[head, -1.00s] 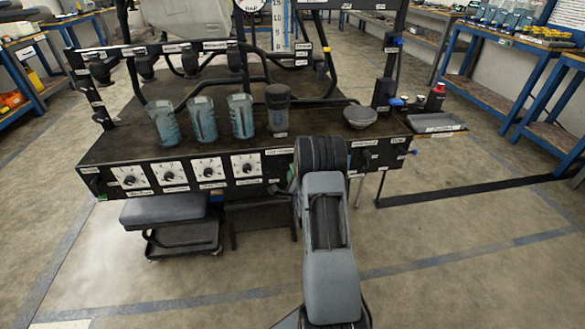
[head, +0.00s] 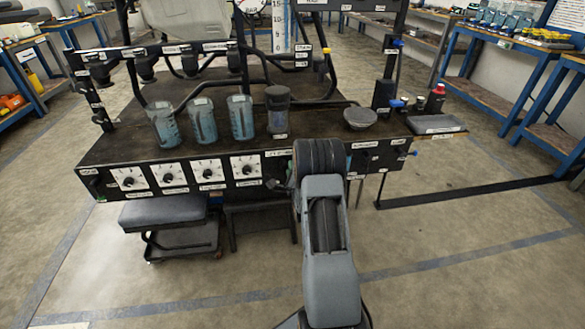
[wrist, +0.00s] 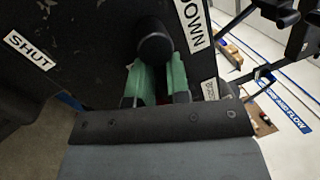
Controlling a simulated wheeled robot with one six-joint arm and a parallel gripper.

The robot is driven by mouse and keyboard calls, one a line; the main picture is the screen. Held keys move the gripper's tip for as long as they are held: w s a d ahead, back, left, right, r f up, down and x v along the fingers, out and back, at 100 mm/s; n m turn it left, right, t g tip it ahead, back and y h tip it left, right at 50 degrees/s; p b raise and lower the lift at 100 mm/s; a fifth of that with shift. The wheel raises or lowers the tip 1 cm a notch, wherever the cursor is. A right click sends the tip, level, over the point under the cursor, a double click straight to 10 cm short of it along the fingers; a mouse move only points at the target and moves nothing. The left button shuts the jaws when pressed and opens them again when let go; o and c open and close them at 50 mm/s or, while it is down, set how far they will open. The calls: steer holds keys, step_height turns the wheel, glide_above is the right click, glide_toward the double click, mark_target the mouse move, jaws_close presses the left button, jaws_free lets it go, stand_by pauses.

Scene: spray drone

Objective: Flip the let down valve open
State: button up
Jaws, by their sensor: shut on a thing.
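In the wrist view, the black rounded handle of the let down valve (wrist: 156,46) stands out from a dark panel. It lies between a "SHUT" label (wrist: 29,51) on the left and a label ending in "DOWN" (wrist: 191,22) on the right. My gripper (wrist: 157,78) has its two green fingers on either side of the handle and is shut on it. Part of the handle between the fingers is hidden. In the head view my arm reaches to the front panel of the bench and hides the valve and most of my gripper.
The black bench (head: 120,150) carries several cups (head: 202,120), a grey round dish (head: 360,117) and small bottles. Dials (head: 128,177) line its front panel. A low stool (head: 162,210) stands below at left. The floor in front is clear.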

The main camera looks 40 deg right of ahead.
steer(key=shift+r+n+y+b, duration=0.25)
steer(key=shift+r+n+b, duration=0.1)
steer(key=shift+n, duration=0.4)
steer(key=shift+r+n+y+b, duration=0.2)
steer(key=shift+n+y+b, duration=0.1)
steer(key=shift+n, duration=0.45)
jaws_close()
steer(key=shift+w+r+n, duration=0.1)
steer(key=shift+r+n, duration=0.1)
steer(key=shift+n, duration=0.2)
steer(key=o, duration=0.6)
jaws_free()
steer(key=shift+a, duration=0.1)
steer(key=shift+f, duration=0.1)
steer(key=shift+s+f, duration=0.1)
steer(key=shift+s, duration=0.1)
steer(key=p+v, duration=0.2)
steer(key=v, duration=1.1)
steer(key=shift+s+f, duration=0.15)
steer(key=shift+s, duration=0.05)
